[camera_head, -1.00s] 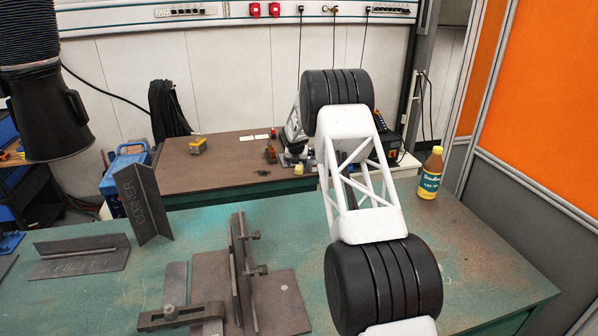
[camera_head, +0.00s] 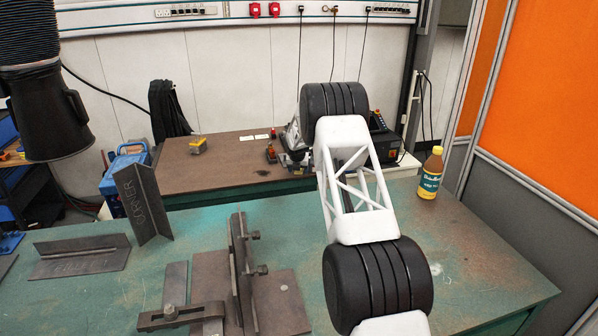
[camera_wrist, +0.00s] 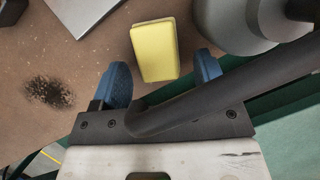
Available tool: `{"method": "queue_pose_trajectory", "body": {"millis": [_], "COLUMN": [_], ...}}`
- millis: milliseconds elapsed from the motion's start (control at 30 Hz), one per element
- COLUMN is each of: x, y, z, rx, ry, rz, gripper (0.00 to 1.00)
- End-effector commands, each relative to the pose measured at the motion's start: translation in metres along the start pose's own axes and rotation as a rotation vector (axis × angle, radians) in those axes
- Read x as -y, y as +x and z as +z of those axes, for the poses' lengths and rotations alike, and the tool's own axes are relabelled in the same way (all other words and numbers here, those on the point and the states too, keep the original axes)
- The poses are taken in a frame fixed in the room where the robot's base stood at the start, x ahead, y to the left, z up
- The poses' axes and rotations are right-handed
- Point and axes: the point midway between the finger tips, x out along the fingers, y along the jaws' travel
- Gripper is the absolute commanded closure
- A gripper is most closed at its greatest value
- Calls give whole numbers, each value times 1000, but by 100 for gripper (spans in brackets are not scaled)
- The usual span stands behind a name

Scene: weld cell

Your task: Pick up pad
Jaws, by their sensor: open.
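The pad (camera_wrist: 154,48) is a yellow block lying on the brown tabletop in the wrist view. My gripper (camera_wrist: 163,70) is open, with one blue fingertip on each side of the pad's near end in that picture. A gap shows between each finger and the pad. I cannot tell how high the fingers are above the table. In the head view my arm hides the pad and most of my gripper.
A dark rounded grey object (camera_wrist: 232,18) stands close to the right finger in the wrist view. A metal plate (camera_wrist: 82,12) lies at upper left. The brown back table (camera_head: 225,165) has clear room at its middle. A bottle (camera_head: 430,175) stands on the green front table (camera_head: 480,240).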

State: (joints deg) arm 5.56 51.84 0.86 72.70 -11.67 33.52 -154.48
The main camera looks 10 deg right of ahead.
Motion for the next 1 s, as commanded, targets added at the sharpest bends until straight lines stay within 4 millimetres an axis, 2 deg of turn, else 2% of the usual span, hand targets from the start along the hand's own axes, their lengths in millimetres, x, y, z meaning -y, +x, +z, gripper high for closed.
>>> {"method": "queue_pose_trajectory", "body": {"millis": [233,567,1000], "x": [0,0,0], "y": [0,0,-6], "z": [0,0,3], "rx": [0,0,1], "ry": [0,0,0], "rz": [0,0,0], "gripper": [33,84,85]}}
